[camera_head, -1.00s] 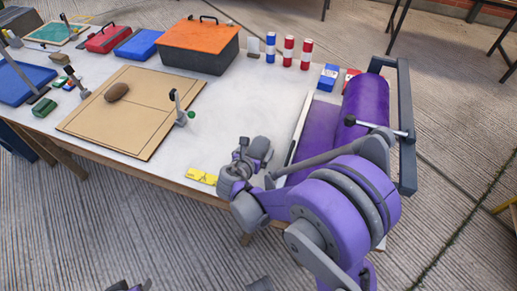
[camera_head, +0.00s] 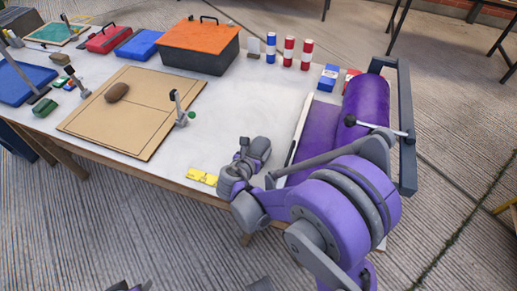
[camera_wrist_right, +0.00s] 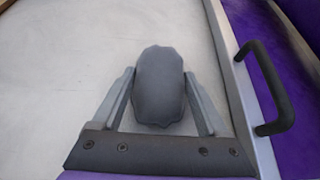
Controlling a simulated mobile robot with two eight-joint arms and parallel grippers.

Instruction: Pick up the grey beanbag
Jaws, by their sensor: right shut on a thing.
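The grey beanbag (camera_head: 260,147) is a dark oval lump over the pale table top, near the front edge and left of the purple roll. My right gripper (camera_head: 252,155) is around it. In the right wrist view the beanbag (camera_wrist_right: 160,85) sits between the two fingers of my right gripper (camera_wrist_right: 160,98), which press on its sides. I cannot tell whether it still touches the table.
A purple roll (camera_head: 367,100) in a grey frame stands right of the beanbag. A yellow item (camera_head: 202,177) lies at the front edge. A tan board (camera_head: 150,120) with a brown oval lump (camera_head: 117,92) is to the left. An orange-lidded box (camera_head: 200,50) stands behind.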

